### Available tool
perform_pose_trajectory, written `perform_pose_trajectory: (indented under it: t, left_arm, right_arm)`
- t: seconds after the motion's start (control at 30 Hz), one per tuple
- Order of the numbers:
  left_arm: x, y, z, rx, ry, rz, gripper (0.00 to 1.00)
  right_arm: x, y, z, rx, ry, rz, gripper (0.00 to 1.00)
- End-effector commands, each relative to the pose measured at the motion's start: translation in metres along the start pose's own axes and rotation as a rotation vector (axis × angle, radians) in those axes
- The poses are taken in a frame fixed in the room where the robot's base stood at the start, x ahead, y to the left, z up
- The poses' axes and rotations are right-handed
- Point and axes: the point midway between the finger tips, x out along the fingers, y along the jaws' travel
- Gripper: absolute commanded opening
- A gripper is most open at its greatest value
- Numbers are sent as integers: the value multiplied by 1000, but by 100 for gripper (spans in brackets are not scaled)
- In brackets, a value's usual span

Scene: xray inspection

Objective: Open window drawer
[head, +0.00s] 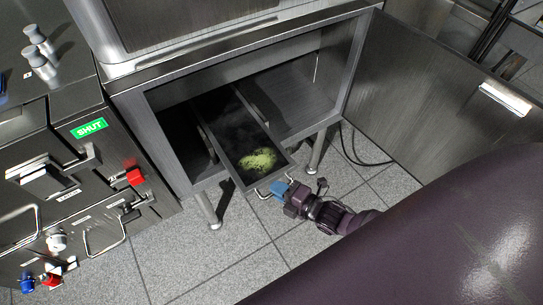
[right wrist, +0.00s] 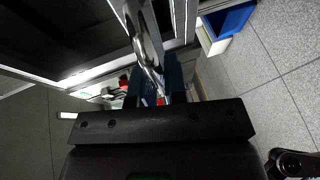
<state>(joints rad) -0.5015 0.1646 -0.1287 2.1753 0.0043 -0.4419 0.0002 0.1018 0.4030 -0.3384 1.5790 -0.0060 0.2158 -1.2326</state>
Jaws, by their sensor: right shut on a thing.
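The window drawer (head: 240,138) is a narrow dark tray that sticks out of the front of the metal cabinet. A patch of yellow-green material (head: 258,159) lies near its front end. The drawer's curved metal handle (head: 263,191) is on its front face. My right gripper (head: 277,188), with blue fingertips, is shut on this handle. In the right wrist view the shiny handle (right wrist: 145,42) runs between the blue fingers (right wrist: 155,80), which partly hide it. My left gripper is in neither view.
The cabinet (head: 345,75) is open, its door (head: 430,90) swung to the right. A control panel with a green "SHUT" label (head: 89,128) and red knob (head: 134,176) stands at left. Grey tiled floor (head: 215,260) in front is clear. A black cable (head: 355,155) lies by the cabinet leg.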

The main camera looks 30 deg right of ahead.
Motion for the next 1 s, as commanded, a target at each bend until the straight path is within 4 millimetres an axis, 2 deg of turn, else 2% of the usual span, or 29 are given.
perform_pose_trajectory:
  t: [0.23, 0.63, 0.67, 0.8, 1.0]
  left_arm:
    - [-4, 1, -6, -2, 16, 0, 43]
    - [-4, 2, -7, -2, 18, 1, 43]
    - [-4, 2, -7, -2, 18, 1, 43]
    - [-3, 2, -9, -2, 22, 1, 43]
    - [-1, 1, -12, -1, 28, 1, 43]
  right_arm:
    - [-18, -3, -8, 1, 0, 2, 0]
    - [-19, -5, -8, 1, 0, 0, 0]
    - [-19, -5, -8, 1, 0, 0, 17]
    - [-19, -5, -8, 1, 0, 1, 37]
    - [-19, -4, -8, 0, 0, 1, 37]
